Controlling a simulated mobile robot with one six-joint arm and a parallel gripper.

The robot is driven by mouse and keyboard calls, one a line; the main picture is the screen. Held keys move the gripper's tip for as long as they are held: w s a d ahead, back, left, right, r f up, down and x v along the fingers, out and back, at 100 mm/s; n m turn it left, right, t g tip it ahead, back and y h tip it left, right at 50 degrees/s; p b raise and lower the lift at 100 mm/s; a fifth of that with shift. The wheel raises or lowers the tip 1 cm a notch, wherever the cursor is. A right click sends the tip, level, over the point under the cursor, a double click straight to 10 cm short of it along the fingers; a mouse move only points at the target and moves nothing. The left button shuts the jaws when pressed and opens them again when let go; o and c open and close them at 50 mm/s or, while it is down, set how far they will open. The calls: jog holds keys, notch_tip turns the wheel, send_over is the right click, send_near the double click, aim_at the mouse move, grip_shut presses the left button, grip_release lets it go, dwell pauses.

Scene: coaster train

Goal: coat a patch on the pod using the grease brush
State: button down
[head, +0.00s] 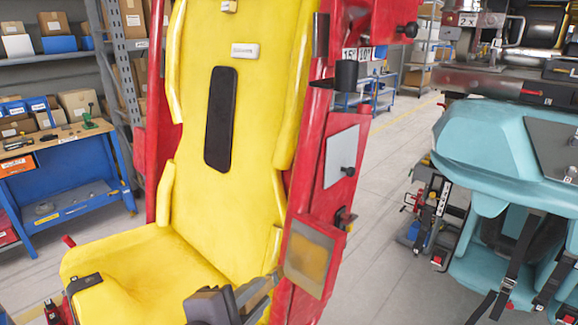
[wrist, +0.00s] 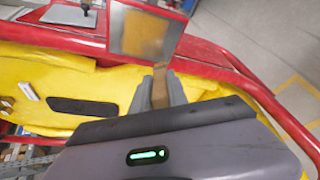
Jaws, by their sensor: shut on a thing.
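The pod is a yellow seat (head: 228,140) in a red frame (head: 310,120). On the frame's lower right side is a patch (head: 308,262), an amber square with a grey border. The patch also shows at the top of the wrist view (wrist: 145,36). My gripper (head: 264,287) is just left of and below the patch in the head view. In the wrist view my gripper (wrist: 162,84) is shut on a tan-brown strip, apparently the handle of the grease brush (wrist: 160,92). The brush's far end overlaps the patch's lower edge; bristles and contact cannot be made out.
A grey plate with a black knob (head: 341,157) and a black cup (head: 346,74) are on the frame above the patch. A teal pod (head: 490,140) stands at the right, a blue workbench (head: 70,190) at the left.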

aim_at(266, 294)
jog(key=shift+w+d+f+b, duration=0.15)
jog(key=shift+w+d+b, duration=0.15)
jog(key=shift+w+d, duration=0.3)
jog(key=shift+s+d+p, duration=0.65)
jog(key=shift+s+d, duration=2.1)
jog(key=shift+d, duration=0.35)
jog(key=shift+w+a+r+p, duration=0.1)
jog(key=shift+w+a+r, duration=0.1)
jog(key=shift+w+a, duration=0.8)
jog(key=shift+w+a+r+p, duration=0.15)
jog(key=shift+w+a+r, duration=0.1)
jog(key=shift+w+a, duration=0.75)
jog(key=shift+w+a+r+p, duration=0.1)
jog(key=shift+w+a+r, duration=0.1)
jog(key=shift+w+a, duration=0.8)
jog(key=shift+r+p, duration=0.65)
jog(key=shift+r, duration=0.1)
jog(key=s+d, duration=0.5)
jog(key=d, duration=0.1)
jog(key=shift+s+d, duration=0.2)
